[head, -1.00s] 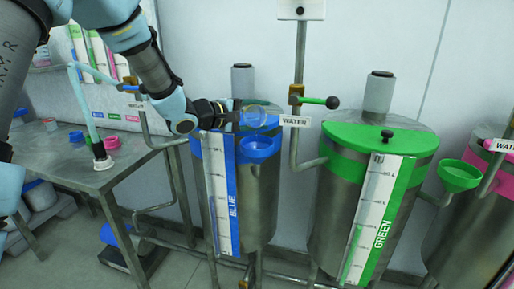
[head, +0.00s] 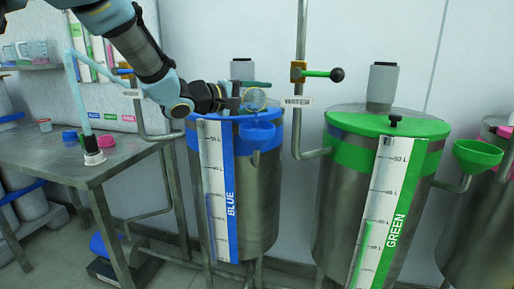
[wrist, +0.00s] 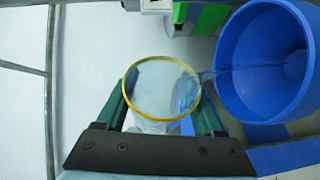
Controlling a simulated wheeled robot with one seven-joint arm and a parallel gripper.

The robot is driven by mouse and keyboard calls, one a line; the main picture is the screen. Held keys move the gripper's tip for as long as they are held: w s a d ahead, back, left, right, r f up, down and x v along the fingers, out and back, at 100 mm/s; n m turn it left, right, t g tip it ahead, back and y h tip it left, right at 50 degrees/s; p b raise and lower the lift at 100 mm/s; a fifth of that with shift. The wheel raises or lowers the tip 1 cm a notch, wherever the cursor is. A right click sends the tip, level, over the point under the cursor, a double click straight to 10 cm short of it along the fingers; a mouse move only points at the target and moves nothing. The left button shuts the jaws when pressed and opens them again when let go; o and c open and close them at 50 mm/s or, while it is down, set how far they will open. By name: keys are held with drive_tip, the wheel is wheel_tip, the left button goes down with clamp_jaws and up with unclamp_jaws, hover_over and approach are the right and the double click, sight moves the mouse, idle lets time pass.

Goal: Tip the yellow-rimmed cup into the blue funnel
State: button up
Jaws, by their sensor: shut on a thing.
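The cup (wrist: 158,88) shows its yellow rim in the wrist view, between the two green fingers of my gripper (wrist: 162,115). My gripper is shut on it. The cup is tilted, and clear bluish liquid runs from its right edge into the blue funnel (wrist: 262,62). In the head view the clear cup (head: 255,99) is above the blue funnel (head: 257,133), held by my gripper (head: 236,103) from the left. The funnel is at the front of the blue-banded drum (head: 262,185). How much liquid is left in the cup is unclear.
A green-banded drum (head: 350,155) with a green funnel (head: 477,155) stands to the right. A vertical pipe (head: 301,60) with a valve rises between the drums. A metal table (head: 40,150) with small coloured cups is at left.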

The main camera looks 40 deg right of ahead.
drive_tip(key=shift+r+b, duration=0.15)
drive_tip(key=shift+b, duration=0.25)
drive_tip(key=shift+b, duration=0.9)
drive_tip(key=b, duration=0.2)
drive_tip(key=m+b, duration=0.1)
drive_tip(key=b, duration=0.1)
drive_tip(key=shift+s+a+f+h, duration=0.1)
drive_tip(key=shift+s+f+h, duration=0.05)
drive_tip(key=shift+f+h, duration=0.2)
drive_tip(key=m+b, duration=0.1)
drive_tip(key=b, duration=0.4)
drive_tip(key=shift+s+a+f, duration=0.1)
drive_tip(key=shift+s, duration=0.05)
drive_tip(key=r+p, duration=0.1)
drive_tip(key=p, duration=0.1)
drive_tip(key=shift+r+p, duration=0.35)
drive_tip(key=shift+r, duration=0.05)
drive_tip(key=p, duration=0.4)
drive_tip(key=shift+r+n, duration=0.35)
drive_tip(key=shift+n, duration=0.05)
drive_tip(key=p, duration=0.4)
drive_tip(key=n+y+p, duration=0.1)
drive_tip(key=p, duration=0.3)
drive_tip(key=shift+w+d+f+n, duration=0.2)
drive_tip(key=shift+w+f+n, duration=0.1)
drive_tip(key=shift+w+f, duration=0.05)
drive_tip(key=shift+f, duration=0.5)
